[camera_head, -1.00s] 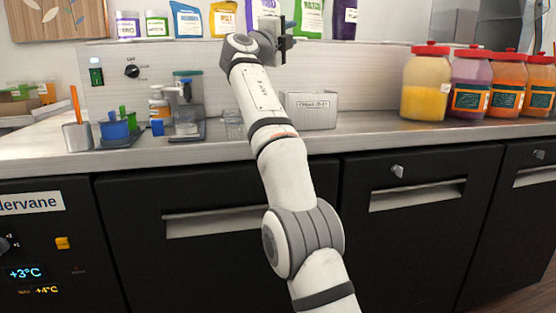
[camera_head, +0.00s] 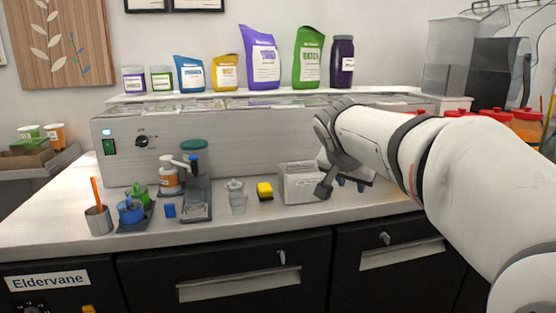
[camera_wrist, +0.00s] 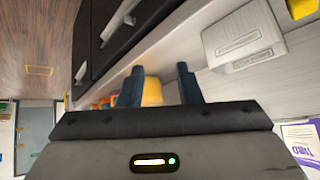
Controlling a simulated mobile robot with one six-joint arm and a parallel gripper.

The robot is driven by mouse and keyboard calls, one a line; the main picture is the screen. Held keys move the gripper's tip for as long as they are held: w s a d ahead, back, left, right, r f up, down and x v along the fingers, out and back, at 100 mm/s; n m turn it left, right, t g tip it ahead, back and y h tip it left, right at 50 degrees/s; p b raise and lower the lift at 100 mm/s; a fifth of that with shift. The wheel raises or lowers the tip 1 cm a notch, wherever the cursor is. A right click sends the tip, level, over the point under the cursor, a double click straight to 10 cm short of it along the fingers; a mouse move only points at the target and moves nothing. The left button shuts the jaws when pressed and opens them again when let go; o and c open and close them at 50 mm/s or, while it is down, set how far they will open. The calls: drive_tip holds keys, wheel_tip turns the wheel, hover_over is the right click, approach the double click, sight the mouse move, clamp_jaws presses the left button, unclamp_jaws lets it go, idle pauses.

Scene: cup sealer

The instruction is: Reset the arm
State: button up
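My white arm reaches in from the right in the head view.
A yellow sponge (camera_head: 265,191) lies between cup and white box. A metal cup (camera_head: 98,221) with an orange stick and a blue container (camera_head: 131,210) stand at left. Pouches and jars line the shelf (camera_head: 270,97). Red-lidded jars (camera_head: 495,115) are partly hidden behind my arm.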

drive_tip(key=s+f+n+g+y+p, duration=0.2)
drive_tip(key=s+f+n+p, duration=0.1)
drive_tip(key=s, duration=0.9)
drive_tip(key=s+f+n+g+y+p, duration=0.1)
drive_tip(key=s+f+p, duration=0.4)
drive_tip(key=s, duration=0.8)
drive_tip(key=n+g+p, duration=0.1)
drive_tip(key=n, duration=0.1)
drive_tip(key=shift+s+a+f+n+g+y+p, duration=0.15)
drive_tip(key=shift+a+f+n+g+y+p, duration=0.15)
drive_tip(key=shift+a+n+g+y+p, duration=0.1)
